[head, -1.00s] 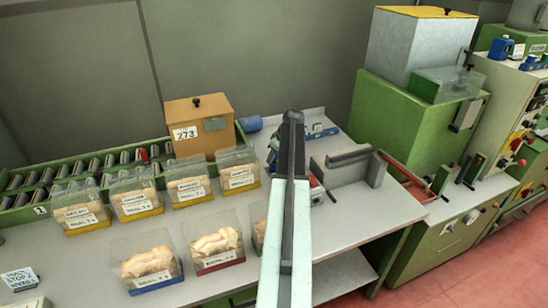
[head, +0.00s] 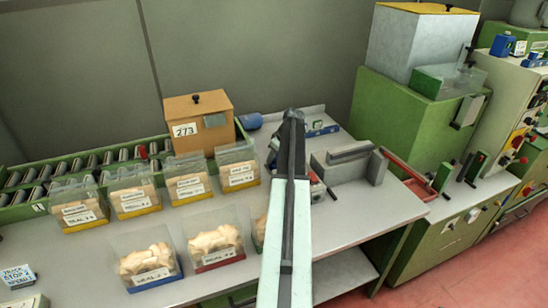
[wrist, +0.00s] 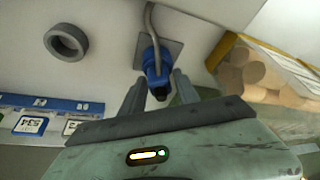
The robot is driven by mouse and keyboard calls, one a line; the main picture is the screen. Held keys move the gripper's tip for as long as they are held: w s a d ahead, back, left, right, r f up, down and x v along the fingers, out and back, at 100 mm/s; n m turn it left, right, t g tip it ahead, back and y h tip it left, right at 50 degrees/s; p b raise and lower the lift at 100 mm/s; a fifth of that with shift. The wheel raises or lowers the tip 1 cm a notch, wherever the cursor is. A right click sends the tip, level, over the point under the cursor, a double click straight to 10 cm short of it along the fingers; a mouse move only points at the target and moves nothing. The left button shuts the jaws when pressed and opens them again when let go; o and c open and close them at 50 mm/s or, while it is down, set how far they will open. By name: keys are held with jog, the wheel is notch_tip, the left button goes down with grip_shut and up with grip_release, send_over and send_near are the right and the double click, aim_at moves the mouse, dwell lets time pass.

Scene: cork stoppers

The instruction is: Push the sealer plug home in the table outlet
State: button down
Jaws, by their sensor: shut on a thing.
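The blue sealer plug (wrist: 152,61), with a dark end and a grey cable (wrist: 149,20), shows in the wrist view at a square grey outlet plate (wrist: 174,50) on the pale table. My gripper (wrist: 160,84) has one finger on each side of the plug and is shut on it. I cannot tell how deep the plug sits in the outlet. In the head view my arm hides the plug, the outlet and the fingertips.
A grey ring (wrist: 66,42) and a blue label rail (wrist: 40,104) lie left of the plug in the wrist view. A bin of corks (wrist: 244,72) stands close on the right. In the head view, several cork bins (head: 217,259) stand left of my arm.

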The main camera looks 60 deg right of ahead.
jog(key=c, duration=0.8)
grip_release()
jog(key=p+v, duration=0.7)
jog(key=v, duration=0.1)
jog(key=shift+f, duration=0.1)
